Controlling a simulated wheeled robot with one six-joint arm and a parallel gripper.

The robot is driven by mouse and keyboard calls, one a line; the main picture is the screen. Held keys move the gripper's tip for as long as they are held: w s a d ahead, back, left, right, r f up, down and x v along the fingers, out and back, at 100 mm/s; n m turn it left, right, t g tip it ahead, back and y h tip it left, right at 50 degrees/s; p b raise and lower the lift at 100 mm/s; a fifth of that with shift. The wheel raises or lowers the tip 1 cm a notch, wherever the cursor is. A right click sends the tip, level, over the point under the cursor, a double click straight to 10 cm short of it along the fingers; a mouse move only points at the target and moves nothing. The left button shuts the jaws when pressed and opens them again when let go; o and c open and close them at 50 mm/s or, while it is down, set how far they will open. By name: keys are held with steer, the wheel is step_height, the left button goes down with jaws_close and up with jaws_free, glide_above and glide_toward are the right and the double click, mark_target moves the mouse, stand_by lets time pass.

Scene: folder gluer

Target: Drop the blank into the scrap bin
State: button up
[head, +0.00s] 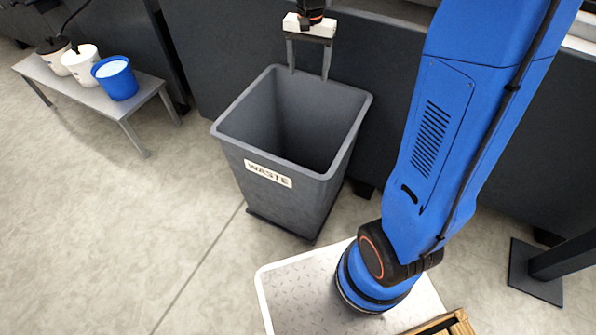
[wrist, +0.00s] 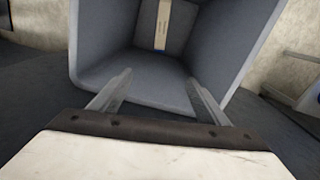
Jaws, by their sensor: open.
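The scrap bin (head: 245,150) is a grey, open-topped tub marked WASTE, standing on the floor in the middle of the head view. My gripper (head: 308,76) is at the bin's back rim, its two fingers apart and pointing down. In the wrist view the open fingers (wrist: 158,78) face the bin's grey inside (wrist: 100,45), with nothing between them. A narrow pale tan strip (wrist: 162,25) shows deep inside the bin. It looks like the blank, but only part of it is in frame. In the head view the bin's inside is dark and no blank shows.
A low grey bench (head: 82,92) at the left holds a blue bucket (head: 122,82) and two white and dark pots. A dark machine panel (head: 225,60) stands close behind the bin. A wooden crate edge (head: 440,324) shows at the bottom. The floor left of the bin is clear.

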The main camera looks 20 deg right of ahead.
step_height(320, 180, up, 12)
stand_by(0.4)
steer(key=shift+f, duration=0.1)
